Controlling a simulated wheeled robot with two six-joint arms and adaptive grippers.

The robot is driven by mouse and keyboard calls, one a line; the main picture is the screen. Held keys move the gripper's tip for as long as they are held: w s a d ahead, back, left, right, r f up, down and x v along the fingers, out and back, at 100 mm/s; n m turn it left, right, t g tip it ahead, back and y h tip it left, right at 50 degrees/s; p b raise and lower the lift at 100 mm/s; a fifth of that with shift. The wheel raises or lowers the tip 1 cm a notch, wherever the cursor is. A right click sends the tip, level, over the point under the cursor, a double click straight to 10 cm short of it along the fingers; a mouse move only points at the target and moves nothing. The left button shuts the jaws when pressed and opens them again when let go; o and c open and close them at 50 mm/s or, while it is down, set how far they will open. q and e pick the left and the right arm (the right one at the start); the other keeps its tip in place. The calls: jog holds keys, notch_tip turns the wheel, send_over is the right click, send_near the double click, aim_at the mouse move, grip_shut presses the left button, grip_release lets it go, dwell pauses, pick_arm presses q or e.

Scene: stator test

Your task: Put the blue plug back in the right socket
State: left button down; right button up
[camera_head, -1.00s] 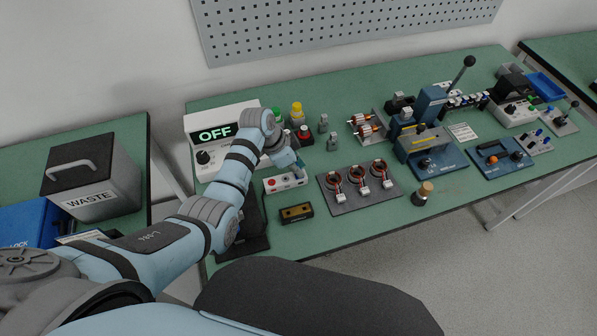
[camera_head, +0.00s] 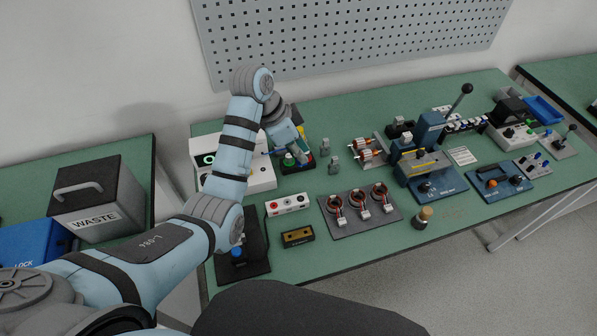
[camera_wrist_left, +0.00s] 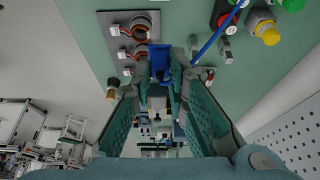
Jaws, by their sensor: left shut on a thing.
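My left gripper (camera_head: 298,158) is raised in front of the tester in the head view. In the left wrist view, the left gripper (camera_wrist_left: 162,78) is shut on the blue plug (camera_wrist_left: 160,58), which sits between the fingertips. A blue cable (camera_wrist_left: 216,38) runs from near the plug to the upper right of that view. The white socket box (camera_head: 288,204) lies on the bench, below and in front of the gripper and apart from it. It has a red socket and a dark one; details at its right end are too small to tell. My right gripper is not in view.
The white tester (camera_head: 262,178) stands behind my arm, its display partly covered. A green button (camera_head: 288,161) is near the gripper. A plate with several coils (camera_head: 360,207) and a brown-yellow block (camera_head: 297,236) lie near the box. A grey WASTE bin (camera_head: 98,195) stands left.

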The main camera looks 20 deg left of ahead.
pick_arm(q)
notch_tip(320, 180, up, 3)
jog(key=shift+r+p, duration=0.15)
jog(key=shift+p, duration=0.3)
jog(key=shift+r+p, duration=0.1)
jog(key=shift+p, duration=0.6)
jog(key=w+a+b, duration=0.1)
jog(key=w+a, duration=0.2)
jog(key=a, duration=0.4)
jog(key=w+a+b, duration=0.1)
jog(key=w+a, duration=0.2)
jog(key=a, duration=0.4)
jog(key=shift+f, duration=0.2)
jog(key=shift+w+d, duration=0.1)
